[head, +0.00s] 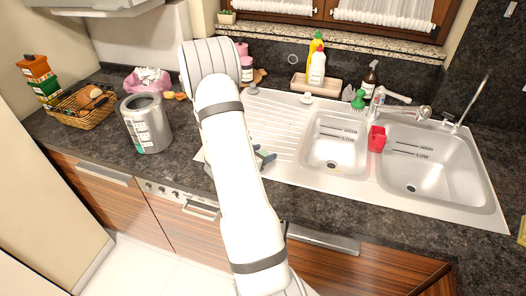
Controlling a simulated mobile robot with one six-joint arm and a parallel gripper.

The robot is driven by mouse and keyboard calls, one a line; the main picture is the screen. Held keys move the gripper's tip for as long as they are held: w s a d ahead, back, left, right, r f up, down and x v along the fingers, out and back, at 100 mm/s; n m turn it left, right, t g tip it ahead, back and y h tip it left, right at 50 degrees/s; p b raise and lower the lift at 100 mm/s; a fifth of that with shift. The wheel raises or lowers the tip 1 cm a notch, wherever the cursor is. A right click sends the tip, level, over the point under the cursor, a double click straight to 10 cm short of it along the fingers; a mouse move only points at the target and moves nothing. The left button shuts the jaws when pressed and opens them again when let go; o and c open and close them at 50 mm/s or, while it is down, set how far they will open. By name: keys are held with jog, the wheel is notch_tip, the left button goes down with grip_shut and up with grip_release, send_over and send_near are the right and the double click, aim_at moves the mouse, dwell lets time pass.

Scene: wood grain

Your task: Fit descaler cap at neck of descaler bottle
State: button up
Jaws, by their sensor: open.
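My gripper (265,157) is mostly hidden behind my white arm; a small grey part of it shows over the left end of the drainboard. It is open, and I see nothing held in it. A white bottle (317,70) with a label stands upright on the tan tray behind the sink; it may be the descaler bottle, but I cannot read the label. A small pale piece (306,98) lies at the back rim of the sink unit, in front of the tray; I cannot tell whether it is the descaler cap. My gripper is apart from both.
A yellow bottle (315,43) stands behind the white one, and a brown bottle (370,77) to the right. A green brush (358,99), the tap (415,111) and a red holder (377,138) are around the basins. The ribbed drainboard (270,118) looks mostly clear.

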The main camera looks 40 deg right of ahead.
jog(key=shift+d+f, duration=0.1)
jog(key=shift+d, duration=0.2)
jog(key=shift+c, duration=0.4)
jog(key=c, duration=1)
jog(key=shift+o, duration=0.2)
